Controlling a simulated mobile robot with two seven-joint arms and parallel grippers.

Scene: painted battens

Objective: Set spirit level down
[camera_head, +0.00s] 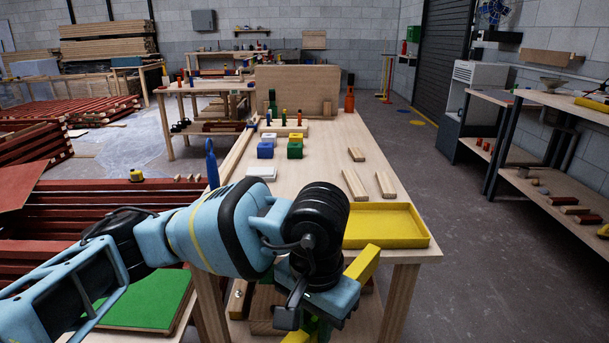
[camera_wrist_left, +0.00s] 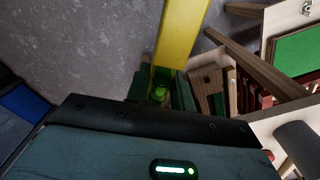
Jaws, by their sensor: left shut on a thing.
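The spirit level is a yellow bar (camera_head: 363,263). It slants past the near end of the workbench (camera_head: 315,165), partly hidden behind my wrist in the head view. My left gripper (camera_head: 318,326) is shut on it, its green fingers mostly hidden below the wrist. In the left wrist view the yellow bar (camera_wrist_left: 183,35) runs from the green fingers (camera_wrist_left: 160,92) to the top edge, with grey floor behind it. A yellow tray (camera_head: 424,241) lies on the bench's near right corner, just beyond the level, and its visible floor looks empty. My right gripper is not in view.
Wood blocks (camera_head: 355,184) lie behind the tray. Blue, green and white blocks (camera_head: 295,150) and a white slab (camera_head: 262,174) are farther left. A green board (camera_head: 145,300) is at lower left, near red battens (camera_head: 90,215). The floor right of the bench is clear.

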